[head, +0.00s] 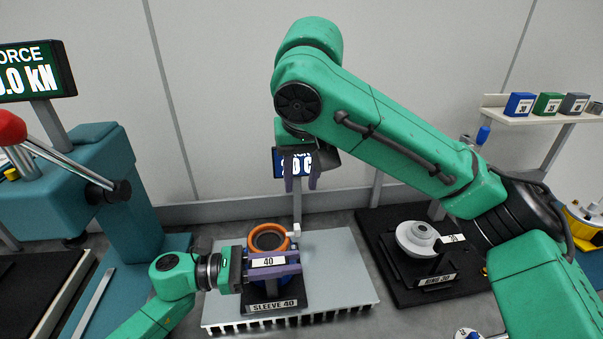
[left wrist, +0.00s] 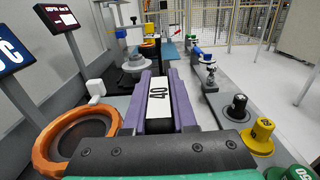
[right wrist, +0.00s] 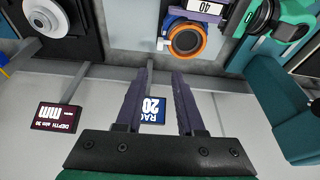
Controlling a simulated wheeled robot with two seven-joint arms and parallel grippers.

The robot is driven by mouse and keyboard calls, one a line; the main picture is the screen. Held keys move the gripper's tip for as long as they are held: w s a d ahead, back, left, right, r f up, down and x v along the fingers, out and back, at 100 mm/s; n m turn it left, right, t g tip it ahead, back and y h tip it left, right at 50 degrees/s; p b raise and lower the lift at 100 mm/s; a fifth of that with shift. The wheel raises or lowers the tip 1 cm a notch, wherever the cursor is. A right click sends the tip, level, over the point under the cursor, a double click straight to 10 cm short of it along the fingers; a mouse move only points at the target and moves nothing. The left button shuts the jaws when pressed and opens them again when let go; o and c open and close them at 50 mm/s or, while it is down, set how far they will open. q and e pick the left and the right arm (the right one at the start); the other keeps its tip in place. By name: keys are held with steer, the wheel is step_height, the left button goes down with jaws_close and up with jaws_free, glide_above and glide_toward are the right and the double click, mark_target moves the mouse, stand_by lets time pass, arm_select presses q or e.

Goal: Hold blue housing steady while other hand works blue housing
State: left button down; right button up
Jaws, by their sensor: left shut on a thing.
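The blue housing (head: 271,286) sits upright at the stand marked "SLEEVE 40" (head: 275,307), mostly hidden by my left gripper. An orange ring (head: 268,226) tops it, with a dark round opening inside. My left gripper (head: 298,263) is shut on the housing's side part with the white "40" label, which shows between its purple fingers in the left wrist view (left wrist: 158,95). My right gripper (head: 301,180) is raised behind and above the housing, fingers apart and empty. In the right wrist view its fingers (right wrist: 162,75) point toward the bench, clear of the ring (right wrist: 187,40).
A grey plate (head: 345,270) lies under the stand. A teal press (head: 110,190) with a red-knobbed lever stands left. A pale round part (head: 418,238) sits on a dark fixture at right. A small sign (right wrist: 152,110) stands behind the right gripper. A shelf (head: 520,117) holds small blocks.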

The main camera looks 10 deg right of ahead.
stand_by(0.3)
arm_select(q)
steer(key=c, duration=0.6)
jaws_free()
steer(key=shift+c, duration=0.2)
steer(key=shift+a, duration=0.1)
